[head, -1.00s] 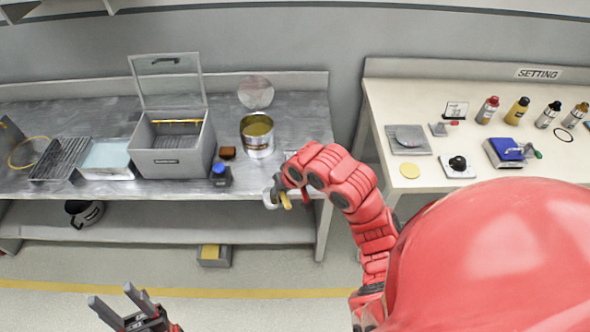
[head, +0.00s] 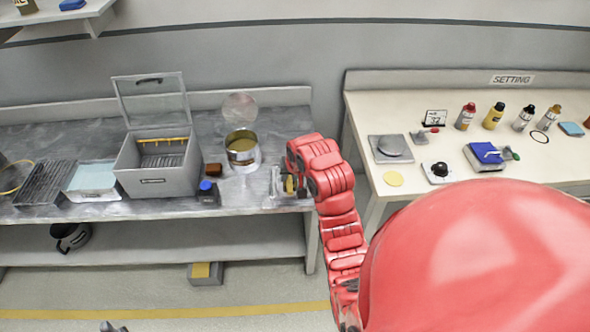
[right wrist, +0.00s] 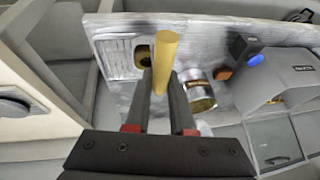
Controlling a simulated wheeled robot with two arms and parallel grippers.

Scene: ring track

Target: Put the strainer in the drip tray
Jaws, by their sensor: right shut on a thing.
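My right gripper (right wrist: 160,112) is shut on the yellow handle of the strainer (right wrist: 164,70). The handle points up in the right wrist view, and a dark round part shows beside it, partly hidden. In the head view the yellow handle (head: 290,185) shows just below my red right wrist, at the right end of the grey bench. A pale, ribbed metal tray, seemingly the drip tray (right wrist: 115,58), lies there beside the strainer; I cannot tell whether they touch. In the head view only its left edge (head: 275,182) shows. Only a tip of my left gripper (head: 108,326) shows at the bottom.
A pale table (head: 420,215) with several items stands to the right, past a gap.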

